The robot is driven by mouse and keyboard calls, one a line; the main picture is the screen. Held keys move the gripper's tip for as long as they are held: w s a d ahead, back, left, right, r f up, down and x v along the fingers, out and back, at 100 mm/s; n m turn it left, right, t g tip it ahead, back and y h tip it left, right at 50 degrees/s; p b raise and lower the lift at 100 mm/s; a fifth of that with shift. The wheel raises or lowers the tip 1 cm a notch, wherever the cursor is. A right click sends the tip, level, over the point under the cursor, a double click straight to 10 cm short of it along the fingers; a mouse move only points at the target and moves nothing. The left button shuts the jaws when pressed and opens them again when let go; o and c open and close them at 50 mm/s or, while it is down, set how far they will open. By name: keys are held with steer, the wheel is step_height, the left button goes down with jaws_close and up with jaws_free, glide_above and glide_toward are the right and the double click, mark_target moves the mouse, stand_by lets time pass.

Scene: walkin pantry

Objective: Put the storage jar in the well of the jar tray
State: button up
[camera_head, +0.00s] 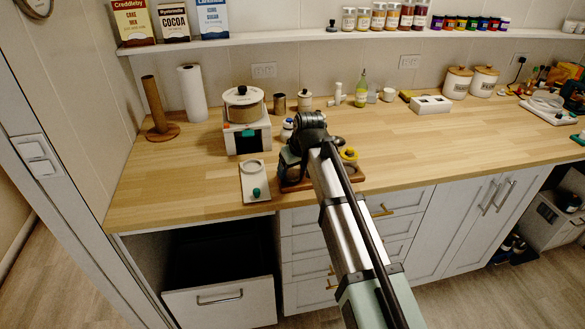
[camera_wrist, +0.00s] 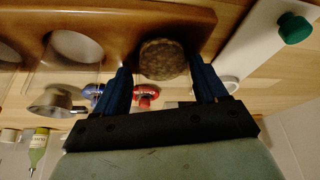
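In the wrist view my gripper (camera_wrist: 162,75) has its two dark blue fingers on either side of a round brown, speckled top, which looks like the storage jar (camera_wrist: 163,60). I cannot tell whether the fingers touch it. A brown wooden tray (camera_wrist: 110,18) crosses the top of the wrist view, with pale round shapes, wells or clear jars, at the left. The brown round top overlaps the tray edge; whether it stands in a well is unclear. In the head view my gripper (camera_head: 293,165) is low over the wooden tray (camera_head: 288,186), and my arm hides the jar.
A white plate with a green knob (camera_head: 256,191) lies left of the tray. Behind it a pot (camera_head: 243,106) stands on a white box-like stand (camera_head: 248,137).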

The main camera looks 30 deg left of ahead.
steer(key=shift+s+f, duration=0.25)
steer(key=shift+s, duration=0.1)
steer(key=shift+r, duration=0.4)
steer(key=v, duration=1.2)
steer(key=shift+w, duration=0.25)
steer(key=shift+a, duration=0.1)
